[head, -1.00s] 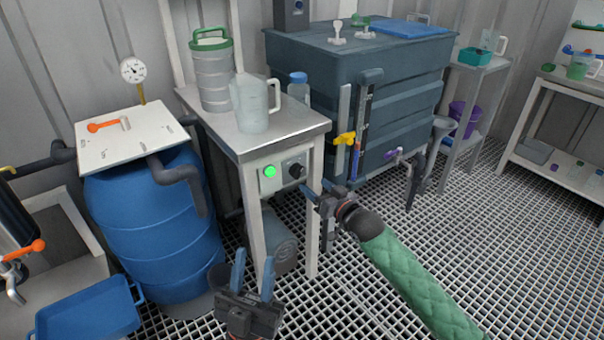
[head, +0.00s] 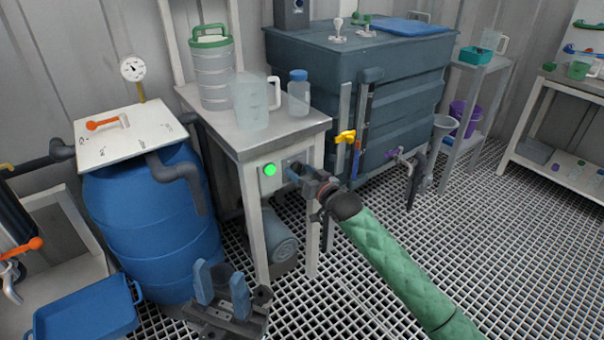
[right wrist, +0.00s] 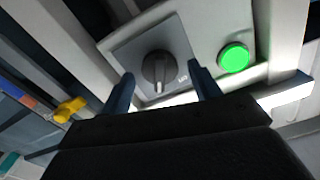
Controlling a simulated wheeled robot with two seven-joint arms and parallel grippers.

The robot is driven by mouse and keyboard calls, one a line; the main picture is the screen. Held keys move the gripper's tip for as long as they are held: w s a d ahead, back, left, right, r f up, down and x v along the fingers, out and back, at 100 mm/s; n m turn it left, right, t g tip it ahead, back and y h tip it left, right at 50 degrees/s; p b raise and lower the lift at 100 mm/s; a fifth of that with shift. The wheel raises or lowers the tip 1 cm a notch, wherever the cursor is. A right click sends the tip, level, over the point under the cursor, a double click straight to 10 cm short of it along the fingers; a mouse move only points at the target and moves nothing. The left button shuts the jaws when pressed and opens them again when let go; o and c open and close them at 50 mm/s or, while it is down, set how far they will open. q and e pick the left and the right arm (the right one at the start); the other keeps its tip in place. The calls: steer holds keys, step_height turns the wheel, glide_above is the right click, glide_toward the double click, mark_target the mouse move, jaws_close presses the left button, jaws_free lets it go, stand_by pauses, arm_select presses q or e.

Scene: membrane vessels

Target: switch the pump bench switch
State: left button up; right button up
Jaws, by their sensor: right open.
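The pump bench (head: 285,138) is a grey-topped table with a light front panel. A rotary switch with a dark grey knob (right wrist: 158,70) on a square grey plate is on that panel, beside a lit green round lamp (head: 269,170), which also shows in the right wrist view (right wrist: 234,57). In the head view my right gripper covers most of the knob. My right gripper (right wrist: 163,88) is open, with one finger to each side of the knob in the picture; I cannot tell whether they touch it. My left gripper (head: 222,285) is open and empty, low in front of the bench.
A blue barrel (head: 150,230) with a white lid stands left of the bench, with a blue tray (head: 85,312) in front. A clear jug (head: 250,103), a bottle and a green-lidded canister stand on top. A large dark tank (head: 405,75) with a yellow valve handle (head: 345,136) is right.

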steer(key=c, duration=1)
steer(key=shift+o, duration=0.2)
